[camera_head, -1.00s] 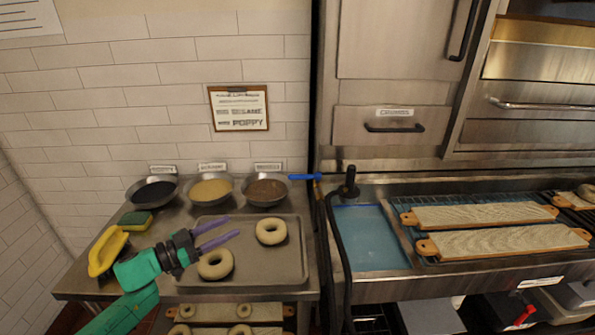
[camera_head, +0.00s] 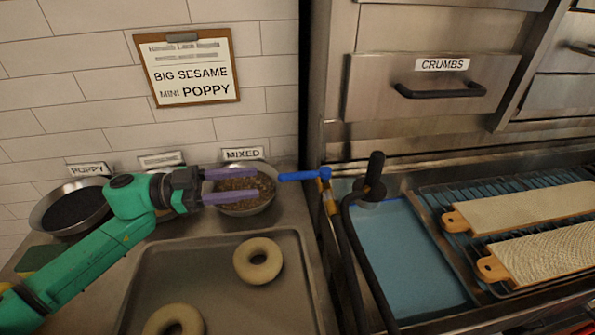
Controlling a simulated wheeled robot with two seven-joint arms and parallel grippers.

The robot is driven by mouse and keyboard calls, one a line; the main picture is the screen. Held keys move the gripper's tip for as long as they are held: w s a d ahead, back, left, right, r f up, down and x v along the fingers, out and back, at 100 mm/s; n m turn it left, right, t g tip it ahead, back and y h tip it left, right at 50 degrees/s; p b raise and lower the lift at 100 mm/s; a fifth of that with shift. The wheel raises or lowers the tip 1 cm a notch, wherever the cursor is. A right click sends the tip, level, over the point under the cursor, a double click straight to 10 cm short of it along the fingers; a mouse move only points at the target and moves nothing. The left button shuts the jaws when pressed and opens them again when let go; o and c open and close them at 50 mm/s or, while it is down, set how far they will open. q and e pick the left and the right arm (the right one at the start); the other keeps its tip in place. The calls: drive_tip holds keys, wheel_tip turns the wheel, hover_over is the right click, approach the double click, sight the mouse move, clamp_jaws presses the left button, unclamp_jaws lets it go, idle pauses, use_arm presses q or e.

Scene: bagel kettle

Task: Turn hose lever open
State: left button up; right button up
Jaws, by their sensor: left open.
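The blue hose lever (camera_head: 300,176) sticks out to the left from the top of a brass-coloured valve at the left edge of the sink. The black hose (camera_head: 362,262) with its black nozzle (camera_head: 373,178) stands just right of it. My left gripper (camera_head: 256,186) is open, its two purple fingers pointing right toward the lever's free end. The fingertips are in front of the mixed-seed bowl in the picture and look a short gap from the lever, with nothing between them. My right gripper is not in view.
A tray (camera_head: 220,245) with bagels (camera_head: 258,260) lies below my left arm. Seed bowls (camera_head: 72,208) stand along the wall. A blue water basin (camera_head: 410,250) and bagel boards (camera_head: 525,208) are at right. A clipboard (camera_head: 187,67) hangs on the wall.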

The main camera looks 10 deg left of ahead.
sight(312, 174)
use_arm(q)
drive_tip(key=x, duration=0.4)
drive_tip(key=shift+w+r+p, duration=0.2)
drive_tip(key=shift+p, duration=0.15)
drive_tip(key=p+x, duration=0.1)
drive_tip(key=x, duration=0.5)
drive_tip(key=shift+w+d+f+p, duration=0.15)
drive_tip(key=shift+w+d+p, duration=0.1)
drive_tip(key=shift+p, duration=0.05)
drive_tip(key=shift+d, duration=0.2)
drive_tip(key=shift+a+f, duration=0.1)
drive_tip(key=shift+f, duration=0.05)
drive_tip(key=c, duration=0.8)
clamp_jaws()
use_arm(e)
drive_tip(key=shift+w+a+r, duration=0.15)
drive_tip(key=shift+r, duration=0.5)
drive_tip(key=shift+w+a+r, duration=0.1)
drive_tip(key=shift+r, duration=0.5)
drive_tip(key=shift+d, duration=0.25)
